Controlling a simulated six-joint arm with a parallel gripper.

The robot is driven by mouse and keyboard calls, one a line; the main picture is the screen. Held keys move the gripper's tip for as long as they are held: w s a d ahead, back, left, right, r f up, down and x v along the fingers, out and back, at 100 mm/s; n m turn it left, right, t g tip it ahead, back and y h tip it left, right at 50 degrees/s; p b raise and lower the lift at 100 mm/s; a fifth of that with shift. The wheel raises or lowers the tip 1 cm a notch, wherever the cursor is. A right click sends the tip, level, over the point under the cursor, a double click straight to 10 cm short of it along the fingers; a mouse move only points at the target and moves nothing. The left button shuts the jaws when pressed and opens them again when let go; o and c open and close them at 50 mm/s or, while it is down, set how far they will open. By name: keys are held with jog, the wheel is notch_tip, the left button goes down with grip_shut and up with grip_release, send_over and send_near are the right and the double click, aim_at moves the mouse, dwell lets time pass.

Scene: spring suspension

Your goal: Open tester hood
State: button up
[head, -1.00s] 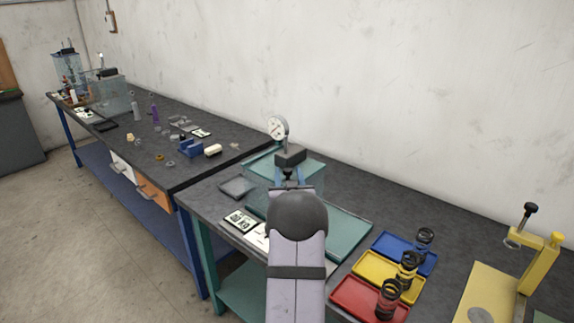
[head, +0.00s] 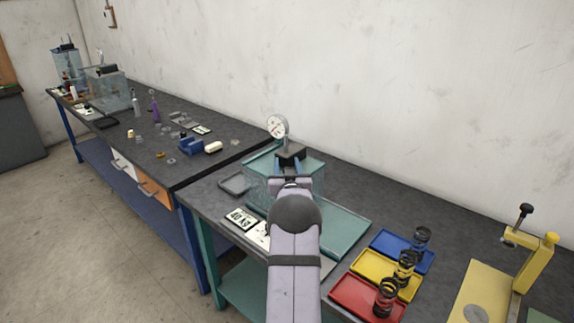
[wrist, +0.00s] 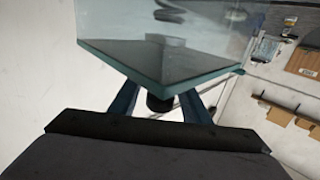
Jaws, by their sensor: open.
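The tester (head: 290,155) stands near the back of the front bench, with a round dial gauge (head: 277,127) on top. Its clear hood (head: 314,182) has teal-tinted edges. My gripper (head: 291,168) is at the hood, and my arm hides part of the tester. In the wrist view, the hood's glass corner (wrist: 165,78) is close above the gripper (wrist: 158,98). The two blue fingers are apart, with a short black knob (wrist: 160,103) visible between them. I cannot tell whether either finger touches it.
Blue (head: 388,243), yellow (head: 370,268) and red (head: 350,292) trays with dark coil springs are at right. A yellow stand (head: 548,250) is farther right. A "40 Kg" card (head: 241,219) lies left of my arm. The adjoining bench (head: 225,160) holds small parts.

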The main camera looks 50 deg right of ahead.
jog(key=c, duration=0.8)
jog(key=shift+s+a+r, duration=0.1)
jog(key=shift+r, duration=0.05)
grip_shut()
jog(key=shift+r, duration=0.15)
jog(key=shift+s, duration=0.1)
